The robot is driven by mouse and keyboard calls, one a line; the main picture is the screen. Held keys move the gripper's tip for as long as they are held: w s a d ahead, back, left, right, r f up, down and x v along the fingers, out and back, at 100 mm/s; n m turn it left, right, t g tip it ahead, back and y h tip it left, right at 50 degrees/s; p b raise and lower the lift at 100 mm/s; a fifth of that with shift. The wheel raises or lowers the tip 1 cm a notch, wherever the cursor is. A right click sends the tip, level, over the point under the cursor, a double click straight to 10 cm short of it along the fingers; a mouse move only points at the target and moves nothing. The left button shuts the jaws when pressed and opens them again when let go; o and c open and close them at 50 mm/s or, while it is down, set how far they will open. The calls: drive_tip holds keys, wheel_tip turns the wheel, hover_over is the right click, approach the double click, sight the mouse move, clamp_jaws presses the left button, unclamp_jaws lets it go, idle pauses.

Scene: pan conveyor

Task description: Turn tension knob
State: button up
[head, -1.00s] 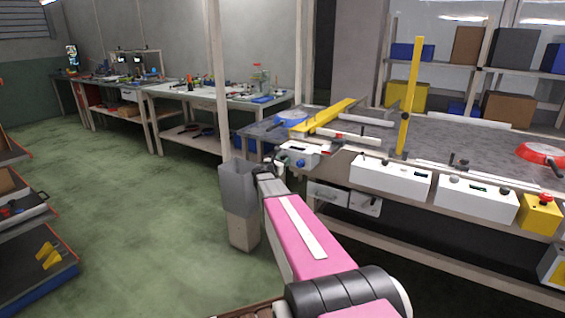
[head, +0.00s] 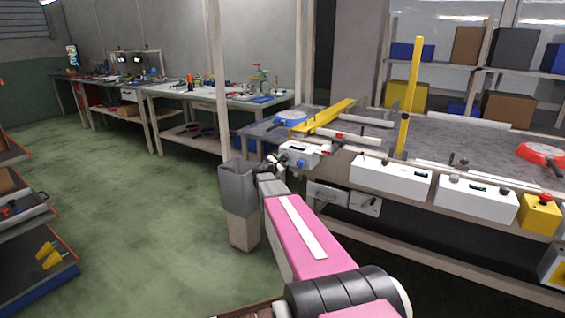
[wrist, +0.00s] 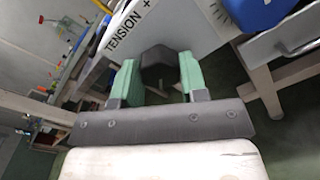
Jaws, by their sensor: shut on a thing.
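The tension knob (wrist: 158,62) is dark grey and sits between the two green fingers of my gripper (wrist: 158,78) in the wrist view. The fingers are shut on its sides. Its white panel (wrist: 180,22) carries the printed words "TENSION +" and reads tilted in the wrist view. In the head view the white control box (head: 299,149) is at the left front of the conveyor, and my gripper (head: 277,161) is at its left end. The knob cannot be made out clearly there.
A blue knob (head: 301,163) is on the box's front, close to my gripper. A grey bin (head: 238,185) stands just left of my arm. A blue pan (head: 290,118) and a red pan (head: 541,153) lie on the conveyor table.

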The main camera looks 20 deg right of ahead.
drive_tip(key=shift+m, duration=0.3)
drive_tip(key=o, duration=0.9)
drive_tip(key=v, duration=1.1)
drive_tip(key=shift+w, duration=0.1)
drive_tip(key=shift+d+f, duration=0.1)
